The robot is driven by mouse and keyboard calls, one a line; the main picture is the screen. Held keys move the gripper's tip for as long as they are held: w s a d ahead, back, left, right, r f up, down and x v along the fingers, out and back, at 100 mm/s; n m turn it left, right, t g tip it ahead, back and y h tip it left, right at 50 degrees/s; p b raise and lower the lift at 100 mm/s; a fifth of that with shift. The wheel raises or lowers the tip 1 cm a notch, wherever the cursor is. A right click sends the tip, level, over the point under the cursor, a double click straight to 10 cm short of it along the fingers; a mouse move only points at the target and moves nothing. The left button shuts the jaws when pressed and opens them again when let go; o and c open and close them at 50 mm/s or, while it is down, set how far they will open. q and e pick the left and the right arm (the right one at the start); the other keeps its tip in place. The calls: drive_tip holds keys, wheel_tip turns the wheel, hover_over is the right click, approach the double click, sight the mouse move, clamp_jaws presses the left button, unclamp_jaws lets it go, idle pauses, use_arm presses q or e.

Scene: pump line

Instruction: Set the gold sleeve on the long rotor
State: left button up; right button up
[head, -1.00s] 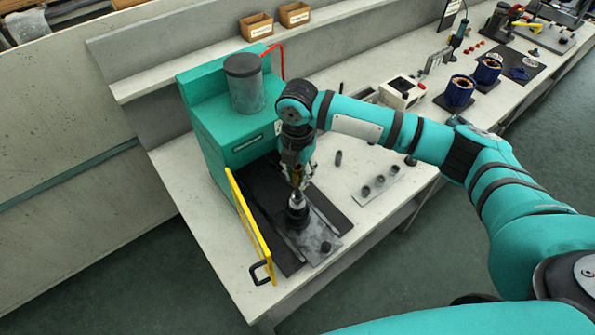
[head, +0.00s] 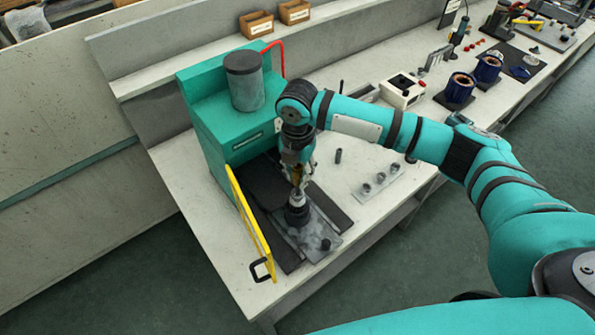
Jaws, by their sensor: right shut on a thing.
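My right gripper (head: 297,178) points down in front of the green press and is shut on the gold sleeve (head: 296,174), of which only a small patch shows between the fingers. Directly below stands a dark rotor (head: 297,209) with a pale top, upright on a grey plate (head: 317,236). The sleeve is at the top of this rotor; I cannot tell whether it touches it. A short dark piece (head: 325,244) stands on the same plate, at its front. My left gripper is not in view.
The green press (head: 217,125) with a grey cylinder stands behind. Its yellow door (head: 249,222) is open, close on the left of the rotor. To the right, a plate (head: 378,184) holds several small rings, and a dark pin (head: 338,156) stands near it. A white box (head: 402,91) is farther right.

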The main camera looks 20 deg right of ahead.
sight(298, 183)
drive_tip(key=shift+f, duration=0.2)
drive_tip(key=shift+f+b, duration=0.75)
drive_tip(key=shift+f, duration=1.25)
drive_tip(key=o, duration=1.2)
drive_tip(key=shift+r, duration=0.2)
wheel_tip(298, 183, up, 6)
drive_tip(key=p, duration=0.7)
drive_tip(key=shift+f, duration=0.1)
